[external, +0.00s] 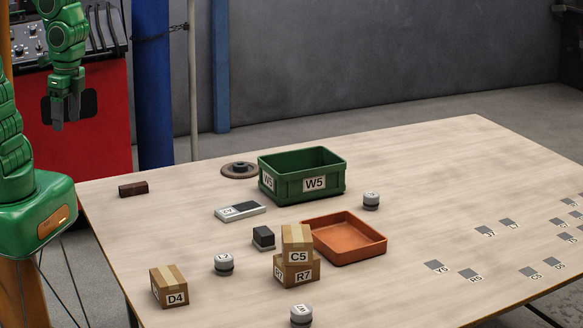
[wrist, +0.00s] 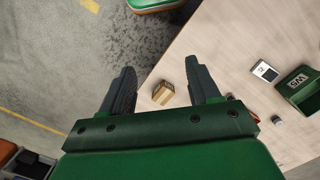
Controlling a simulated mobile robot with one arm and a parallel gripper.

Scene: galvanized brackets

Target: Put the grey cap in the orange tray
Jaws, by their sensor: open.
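Three grey caps stand on the table in the external view: one cap (external: 371,201) right of the green bin, one cap (external: 223,264) left of the stacked boxes, and one cap (external: 301,315) at the front edge of the picture. The orange tray (external: 374,254) is empty, beside the boxes. My gripper (external: 66,116) is raised at the far left, off the table and away from every cap. It is open and empty; its spread fingers (wrist: 162,78) also show in the wrist view. There, a small grey object (wrist: 278,121) by the green bin may be a cap.
Box C5 (external: 297,244) sits on box R7 (external: 296,273), against the tray's left side. Box D4 (external: 169,287), a dark block (external: 263,238), a scale-like device (external: 240,211), green bin W5 (external: 330,185) and a brown disc (external: 239,170) stand around.

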